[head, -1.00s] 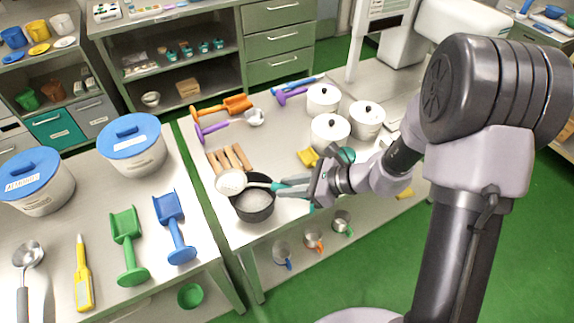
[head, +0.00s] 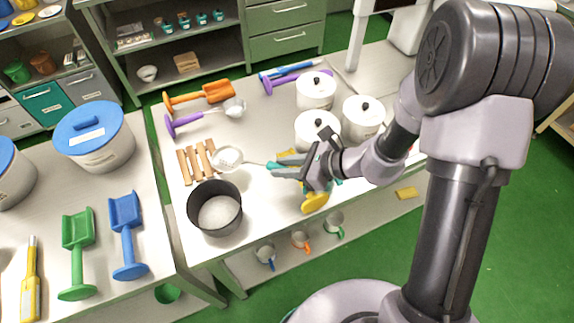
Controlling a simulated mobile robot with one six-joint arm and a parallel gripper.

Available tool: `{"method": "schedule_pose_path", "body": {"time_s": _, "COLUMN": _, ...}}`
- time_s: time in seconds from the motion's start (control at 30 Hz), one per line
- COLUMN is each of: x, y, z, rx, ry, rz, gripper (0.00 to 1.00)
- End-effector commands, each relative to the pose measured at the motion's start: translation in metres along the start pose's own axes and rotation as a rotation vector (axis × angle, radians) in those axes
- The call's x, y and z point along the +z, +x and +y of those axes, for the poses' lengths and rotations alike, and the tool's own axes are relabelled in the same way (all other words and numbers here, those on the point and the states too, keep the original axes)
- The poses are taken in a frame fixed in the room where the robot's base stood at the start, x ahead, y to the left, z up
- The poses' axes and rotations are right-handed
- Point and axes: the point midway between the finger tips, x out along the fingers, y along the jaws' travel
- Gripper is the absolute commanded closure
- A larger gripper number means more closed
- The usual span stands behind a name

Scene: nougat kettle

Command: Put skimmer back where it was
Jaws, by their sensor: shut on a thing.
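The skimmer has a round pale perforated head (head: 228,158) and a thin handle with a teal grip. My gripper (head: 284,170) is shut on the teal grip, and the head points left. The head shows beside the right end of the wooden slats (head: 196,160) and behind the dark pot (head: 215,207); I cannot tell whether it touches the table. The pot holds something white. A yellow object (head: 314,202) shows just below my gripper, partly hidden by it.
Lidded white pots (head: 317,131) stand close behind my gripper. Purple (head: 205,116) and orange (head: 198,97) tools lie at the back of the table (head: 262,219). A gap separates the left table, with its blue-lidded tub (head: 93,137) and scoops.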

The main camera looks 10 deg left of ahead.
Motion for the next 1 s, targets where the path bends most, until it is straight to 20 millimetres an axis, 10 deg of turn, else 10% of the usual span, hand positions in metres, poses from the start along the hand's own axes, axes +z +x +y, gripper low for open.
{"method": "schedule_pose_path", "body": {"time_s": 0.23, "x": -0.006, "y": 0.004, "z": 0.0, "rx": 0.0, "ry": 0.0, "rz": 0.0, "gripper": 1.0}}
{"method": "schedule_pose_path", "body": {"time_s": 0.27, "x": -0.006, "y": 0.004, "z": 0.0, "rx": 0.0, "ry": 0.0, "rz": 0.0, "gripper": 0.76}}
{"method": "schedule_pose_path", "body": {"time_s": 0.37, "x": -0.005, "y": 0.003, "z": 0.0, "rx": 0.0, "ry": 0.0, "rz": 0.0, "gripper": 0.56}}
{"method": "schedule_pose_path", "body": {"time_s": 0.77, "x": 0.003, "y": -0.002, "z": 0.0, "rx": 0.0, "ry": 0.0, "rz": 0.0, "gripper": 0.56}}
{"method": "schedule_pose_path", "body": {"time_s": 1.0, "x": 0.004, "y": -0.056, "z": -0.002, "rx": -0.006, "ry": 0.001, "rz": -0.001, "gripper": 0.56}}
